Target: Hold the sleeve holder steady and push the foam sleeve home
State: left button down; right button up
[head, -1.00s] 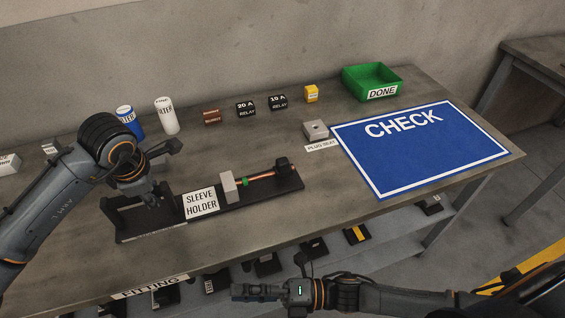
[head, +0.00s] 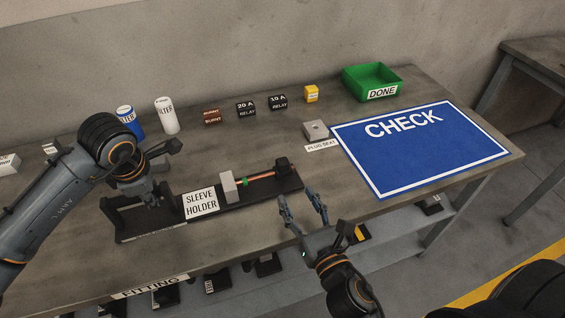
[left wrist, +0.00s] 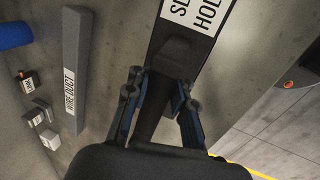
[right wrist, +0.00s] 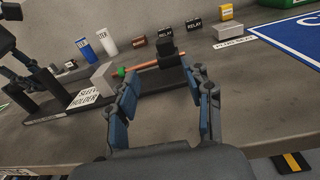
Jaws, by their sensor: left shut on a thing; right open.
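The sleeve holder (head: 245,204) is a long black base with a white label on the bench. A light grey block (head: 228,187) stands on it, with a copper rod (head: 260,178) running right from it and a green band (head: 245,182) near the block. A dark piece (head: 283,165) sits at the rod's right end; I cannot tell whether it is the foam sleeve. My left gripper (head: 150,203) is shut on the dark grip (left wrist: 175,62) at the holder's left end. My right gripper (head: 298,196) is open and empty, in front of the holder's right end; it also shows in the right wrist view (right wrist: 165,77).
The blue CHECK mat (head: 400,165) lies right of the holder. A grey plug seat (head: 315,130), relays (head: 246,108), a yellow box (head: 311,93) and the green DONE bin (head: 352,82) stand behind. The bench's front edge runs close below my right gripper.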

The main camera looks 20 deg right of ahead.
aim_at(285, 168)
jog(key=shift+w+d+h, duration=0.15)
jog(key=shift+d+h, duration=0.15)
jog(key=shift+d, duration=0.1)
jog(key=shift+w, duration=0.35)
jog(key=w, duration=1.1)
jog(key=shift+a, duration=0.15)
jog(key=shift+s, duration=0.1)
